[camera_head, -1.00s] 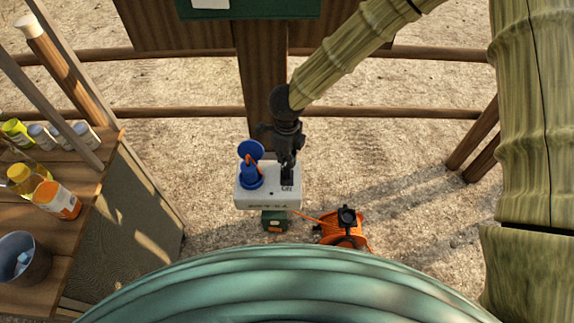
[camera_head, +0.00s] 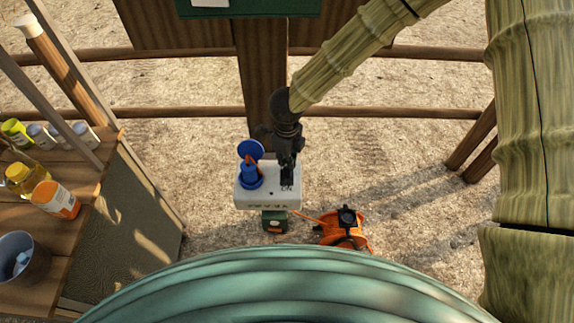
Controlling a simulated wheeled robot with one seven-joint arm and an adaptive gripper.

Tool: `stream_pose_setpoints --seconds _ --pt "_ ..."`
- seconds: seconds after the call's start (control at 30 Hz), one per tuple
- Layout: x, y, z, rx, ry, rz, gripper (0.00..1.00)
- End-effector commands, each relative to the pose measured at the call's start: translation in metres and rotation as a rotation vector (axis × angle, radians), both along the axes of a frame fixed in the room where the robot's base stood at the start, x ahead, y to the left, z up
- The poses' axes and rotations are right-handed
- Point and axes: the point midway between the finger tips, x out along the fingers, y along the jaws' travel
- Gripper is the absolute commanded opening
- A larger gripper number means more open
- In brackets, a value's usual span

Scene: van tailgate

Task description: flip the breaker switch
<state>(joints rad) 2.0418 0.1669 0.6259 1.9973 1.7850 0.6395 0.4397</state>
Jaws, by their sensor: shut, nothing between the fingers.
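A pale grey electrical box (camera_head: 268,201) is fixed to the wooden post in the middle of the view. A dark switch (camera_head: 287,178) sits on the right part of its top face, with small lettering just in front of it. My gripper (camera_head: 288,162) is shut and empty, pointing down at the switch from behind. Its fingertips overlap the switch in the picture, and I cannot tell whether they touch it. The gripper hides the far part of the switch.
A blue socket with its lid raised (camera_head: 250,176) holds an orange plug left of the switch. An orange cable reel (camera_head: 345,228) and a green box (camera_head: 274,221) lie below. Wooden shelves (camera_head: 60,225) with bottles and a bucket (camera_head: 20,258) stand at left.

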Motion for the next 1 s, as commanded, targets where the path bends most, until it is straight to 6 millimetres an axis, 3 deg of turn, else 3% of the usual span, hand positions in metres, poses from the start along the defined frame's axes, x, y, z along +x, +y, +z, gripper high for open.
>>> stream_pose_setpoints --seconds 0.77,1.0 --pt "-0.0001 0.0001 -0.0093 0.000 0.000 0.000 0.00" --pt "-0.0004 0.0000 -0.0039 0.000 0.001 0.000 0.00"
